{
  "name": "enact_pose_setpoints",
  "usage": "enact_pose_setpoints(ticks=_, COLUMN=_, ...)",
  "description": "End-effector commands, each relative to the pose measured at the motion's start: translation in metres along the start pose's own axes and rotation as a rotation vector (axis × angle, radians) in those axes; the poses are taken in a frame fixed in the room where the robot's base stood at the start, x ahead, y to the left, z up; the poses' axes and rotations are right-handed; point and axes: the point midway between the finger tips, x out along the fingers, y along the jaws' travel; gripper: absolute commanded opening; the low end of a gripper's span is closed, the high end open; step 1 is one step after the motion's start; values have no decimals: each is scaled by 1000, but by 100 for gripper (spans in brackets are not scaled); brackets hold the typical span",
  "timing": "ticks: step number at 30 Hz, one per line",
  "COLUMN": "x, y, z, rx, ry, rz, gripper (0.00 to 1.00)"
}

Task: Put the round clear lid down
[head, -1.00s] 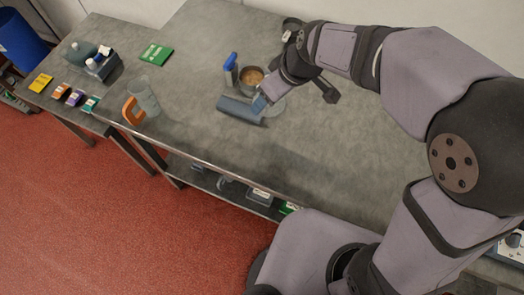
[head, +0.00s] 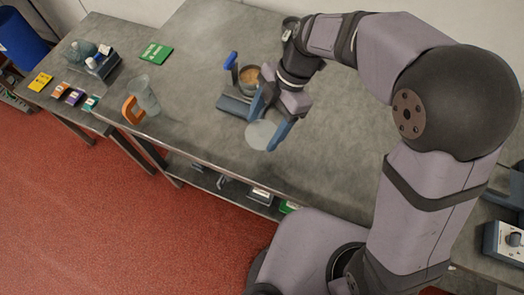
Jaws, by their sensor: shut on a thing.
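The lid looks about level. I cannot tell whether it touches the table or hangs just above it.
A clear jug (head: 148,96) with an orange handle stands further left. The table's right part is clear.

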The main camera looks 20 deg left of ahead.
Motion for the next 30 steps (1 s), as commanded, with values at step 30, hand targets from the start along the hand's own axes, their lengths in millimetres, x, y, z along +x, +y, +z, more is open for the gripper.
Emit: enact_pose_setpoints(ticks=30, x=71, y=-1, z=29, rx=-13, ry=1, rz=-10, gripper=43)
